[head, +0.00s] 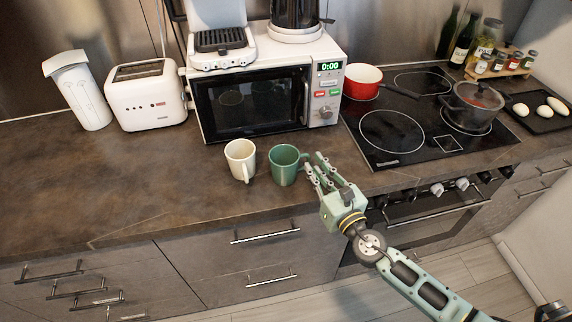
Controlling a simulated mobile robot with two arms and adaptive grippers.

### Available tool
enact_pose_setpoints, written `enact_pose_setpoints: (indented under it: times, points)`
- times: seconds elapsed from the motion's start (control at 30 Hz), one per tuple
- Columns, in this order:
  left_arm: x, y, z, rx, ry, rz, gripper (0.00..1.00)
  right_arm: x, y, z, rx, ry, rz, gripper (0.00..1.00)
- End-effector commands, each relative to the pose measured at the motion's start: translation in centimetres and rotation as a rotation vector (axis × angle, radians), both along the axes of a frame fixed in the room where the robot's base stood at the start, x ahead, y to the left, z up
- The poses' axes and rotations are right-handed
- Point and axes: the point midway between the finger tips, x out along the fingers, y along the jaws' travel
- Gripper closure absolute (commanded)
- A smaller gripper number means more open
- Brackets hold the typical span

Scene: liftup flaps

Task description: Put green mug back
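The green mug (284,167) stands upright on the brown counter near its front edge, in front of the microwave. Its handle points right, toward my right gripper. My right gripper (314,163) reaches in from the lower right, its fingers spread apart and their tips close beside the handle. Whether the fingertips touch the handle cannot be told. My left gripper is not in view.
A cream mug (238,160) stands just left of the green one. Behind are a white microwave (327,103) with a coffee machine on top and a toaster (146,97). A hob (392,133) with a red pan (362,80) lies right. The left counter is clear.

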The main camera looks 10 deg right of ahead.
Motion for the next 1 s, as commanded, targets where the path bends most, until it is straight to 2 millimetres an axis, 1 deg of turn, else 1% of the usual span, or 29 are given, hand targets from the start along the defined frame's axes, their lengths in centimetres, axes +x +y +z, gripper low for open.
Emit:
enact_pose_setpoints:
  times: [0.03, 0.1, 0.2, 0.27, 0.5, 0.67, 1.0]
  points:
    - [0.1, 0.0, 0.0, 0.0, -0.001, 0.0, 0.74, 0.9, 0.3, -0.2, 0.001, -0.002, -0.001, 0.87]
    - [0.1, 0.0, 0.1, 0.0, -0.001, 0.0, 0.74, 2.0, 0.5, -0.4, 0.001, -0.003, -0.001, 0.87]
    - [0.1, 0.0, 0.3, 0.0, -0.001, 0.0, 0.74, 3.1, 0.8, -0.3, 0.001, -0.002, -0.001, 0.87]
    - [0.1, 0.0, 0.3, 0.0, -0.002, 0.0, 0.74, 3.5, 0.9, -0.3, 0.001, -0.002, 0.0, 0.87]
    - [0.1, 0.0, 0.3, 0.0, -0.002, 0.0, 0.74, 3.6, 0.9, -0.5, 0.001, 0.0, 0.0, 0.87]
    - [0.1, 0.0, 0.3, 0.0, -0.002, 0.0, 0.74, 3.6, 0.9, -0.4, 0.001, 0.0, 0.0, 1.0]
    - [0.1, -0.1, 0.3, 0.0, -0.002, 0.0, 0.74, 3.6, 0.9, -0.5, 0.0, 0.0, 0.0, 1.0]
